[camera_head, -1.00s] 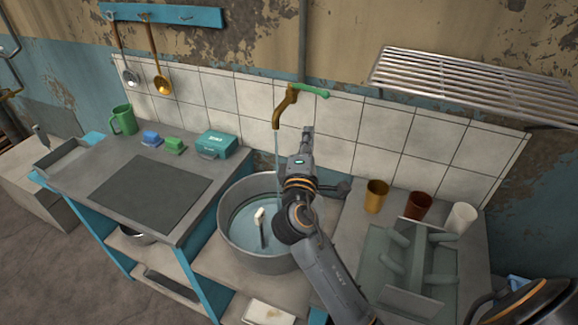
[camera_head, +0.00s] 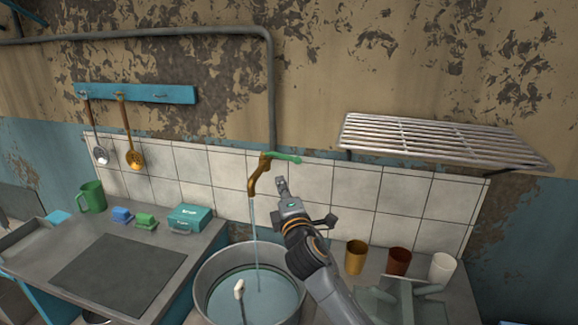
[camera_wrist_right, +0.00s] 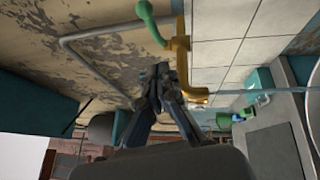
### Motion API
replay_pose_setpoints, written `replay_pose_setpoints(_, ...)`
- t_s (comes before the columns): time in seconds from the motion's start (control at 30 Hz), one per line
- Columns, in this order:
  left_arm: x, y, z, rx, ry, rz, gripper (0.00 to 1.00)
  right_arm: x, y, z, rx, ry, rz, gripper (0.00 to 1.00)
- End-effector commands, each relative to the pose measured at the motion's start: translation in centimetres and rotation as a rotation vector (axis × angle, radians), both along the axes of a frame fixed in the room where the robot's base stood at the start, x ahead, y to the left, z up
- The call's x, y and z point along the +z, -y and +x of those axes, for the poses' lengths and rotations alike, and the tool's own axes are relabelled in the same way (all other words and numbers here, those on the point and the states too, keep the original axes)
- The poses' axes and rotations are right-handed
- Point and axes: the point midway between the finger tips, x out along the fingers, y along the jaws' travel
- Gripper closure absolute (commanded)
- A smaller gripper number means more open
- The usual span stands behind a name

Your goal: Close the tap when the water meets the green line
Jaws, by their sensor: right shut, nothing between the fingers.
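The brass tap (camera_head: 258,177) sticks out from the tiled wall, its green handle (camera_head: 284,157) pointing right. A thin water stream (camera_head: 255,235) runs from it into the large grey pot (camera_head: 207,270). Water (camera_head: 270,295) stands in the pot below the rim. A thin dark ring shows on the inner wall just above the water; I cannot tell its colour surely. My right gripper (camera_head: 281,184) is shut and empty, just below and right of the tap, apart from the handle. In the right wrist view the gripper (camera_wrist_right: 160,70) points toward the tap (camera_wrist_right: 181,62) and green handle (camera_wrist_right: 150,24).
A white-tipped stick (camera_head: 239,290) stands in the pot. Gold (camera_head: 356,257), brown (camera_head: 398,262) and white (camera_head: 442,267) cups stand on the right counter. A metal rack (camera_head: 440,140) hangs above them. A teal box (camera_head: 189,218) stands left of the pot.

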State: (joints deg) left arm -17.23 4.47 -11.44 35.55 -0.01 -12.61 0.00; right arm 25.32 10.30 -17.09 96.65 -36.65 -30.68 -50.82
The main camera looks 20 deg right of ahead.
Motion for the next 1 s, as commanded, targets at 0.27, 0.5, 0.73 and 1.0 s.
replay_pose_setpoints(0.27, 1.4, 0.3, 0.0, 0.001, -0.001, -0.004, 0.64, 1.1, 1.1, 4.8, -0.003, -0.002, 0.000, 1.00)
replay_pose_setpoints(0.5, 2.2, 0.0, 0.0, -0.001, 0.000, 0.000, 0.64, 1.4, 3.1, 6.3, -0.001, 0.000, 0.000, 1.00)
replay_pose_setpoints(0.73, 2.2, 0.0, 0.0, -0.001, -0.001, 0.000, 0.64, 1.3, 3.4, 6.6, -0.001, 0.000, 0.001, 1.00)
replay_pose_setpoints(1.0, 2.8, -0.2, 0.0, -0.002, -0.001, 0.002, 0.64, 1.6, 3.6, 6.7, 0.018, 0.000, -0.003, 1.00)
